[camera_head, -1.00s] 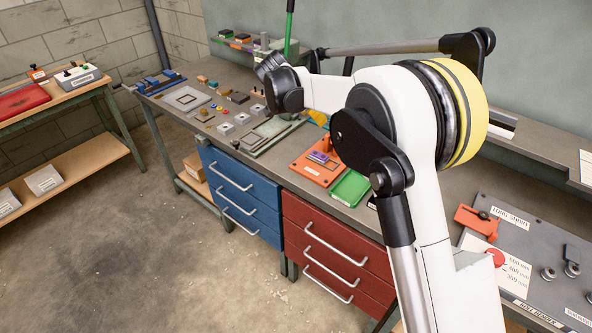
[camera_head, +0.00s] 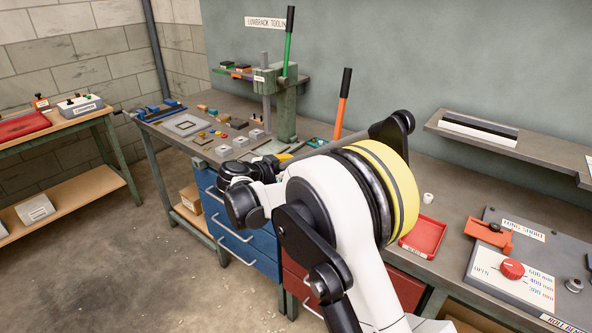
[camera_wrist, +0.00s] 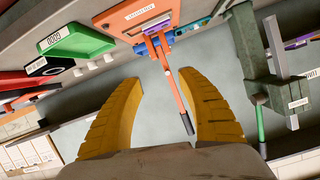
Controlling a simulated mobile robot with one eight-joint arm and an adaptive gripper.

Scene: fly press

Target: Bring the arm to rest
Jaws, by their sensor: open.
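My arm (camera_head: 335,200) is bent in the foreground over the workbench, with its wrist reaching left above the blue drawers. My gripper shows in the wrist view (camera_wrist: 160,80) as two yellow fingers spread well apart, with nothing held between them. In the head view my gripper is mostly hidden behind the arm's wrist. Beyond the fingers, an orange lever (camera_wrist: 178,95) shows in the gap, apart from them as far as I can tell. The green press (camera_head: 286,112) with its upright green handle stands on the bench behind the wrist.
The orange lever (camera_head: 343,100) stands upright on the bench behind my arm. A red tray (camera_head: 423,237) lies right of the arm, near a bender panel (camera_head: 520,275). A wall shelf (camera_head: 480,140) is at right. Small parts cover the bench's far left. The floor at left is clear.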

